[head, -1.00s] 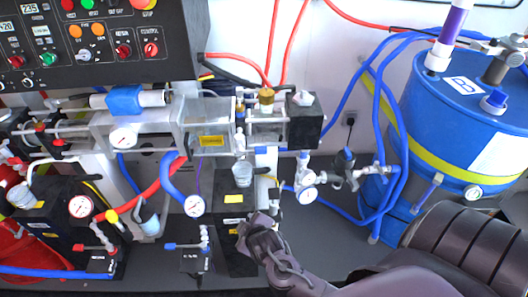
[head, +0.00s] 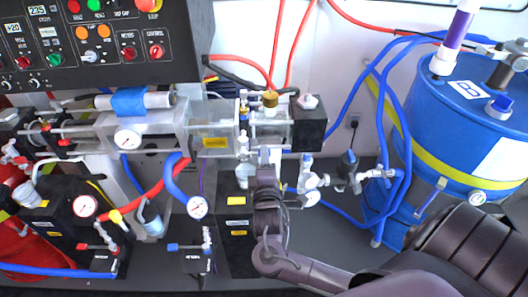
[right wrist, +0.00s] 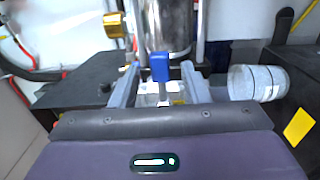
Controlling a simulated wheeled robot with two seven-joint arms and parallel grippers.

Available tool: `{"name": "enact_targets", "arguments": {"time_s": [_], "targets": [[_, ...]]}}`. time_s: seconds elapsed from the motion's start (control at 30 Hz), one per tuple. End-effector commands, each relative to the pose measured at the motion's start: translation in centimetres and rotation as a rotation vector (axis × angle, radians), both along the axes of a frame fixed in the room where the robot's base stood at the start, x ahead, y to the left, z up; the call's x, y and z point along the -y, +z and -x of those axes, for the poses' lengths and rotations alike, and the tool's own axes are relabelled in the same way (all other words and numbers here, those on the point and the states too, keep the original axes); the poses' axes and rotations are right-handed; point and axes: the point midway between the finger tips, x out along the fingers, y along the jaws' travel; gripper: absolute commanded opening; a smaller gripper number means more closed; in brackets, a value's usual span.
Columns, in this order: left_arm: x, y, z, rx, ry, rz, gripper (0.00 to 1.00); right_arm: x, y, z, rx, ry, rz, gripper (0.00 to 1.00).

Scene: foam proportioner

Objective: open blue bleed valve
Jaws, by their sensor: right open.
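A small blue valve handle (right wrist: 160,67) stands upright in the right wrist view, in front of a shiny metal cylinder (right wrist: 168,25). My right gripper (right wrist: 160,78) is open, with one finger on each side of the handle. Gaps show between the handle and both fingers; contact cannot be seen. In the head view my right gripper (head: 264,158) is raised below the clear pump block (head: 270,130), and it hides the handle there. My left gripper is out of view.
A clear cup (right wrist: 258,82) sits close to the right finger in the wrist view. Round gauges (head: 197,207), a lower blue-handled valve (head: 173,247) and hoses crowd the left. A blue drum (head: 455,130) stands at right.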

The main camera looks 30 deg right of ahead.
Motion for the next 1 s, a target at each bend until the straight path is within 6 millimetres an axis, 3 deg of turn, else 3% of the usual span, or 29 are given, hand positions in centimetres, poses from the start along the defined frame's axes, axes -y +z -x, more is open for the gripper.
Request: {"name": "enact_targets", "arguments": {"time_s": [0.2,0.57,0.87,1.0], "targets": [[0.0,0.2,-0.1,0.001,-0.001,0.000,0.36,1.4,0.0,-2.3,-0.001,0.000,0.000,0.42],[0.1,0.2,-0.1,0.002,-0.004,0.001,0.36,1.7,-0.1,-2.7,-0.001,0.001,-0.002,0.41],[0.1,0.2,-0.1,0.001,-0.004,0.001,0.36,1.6,-0.1,-2.7,-0.002,0.001,-0.003,0.01],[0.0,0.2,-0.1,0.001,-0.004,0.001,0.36,1.6,-0.1,-2.7,-0.002,0.001,-0.003,0.00]]}}
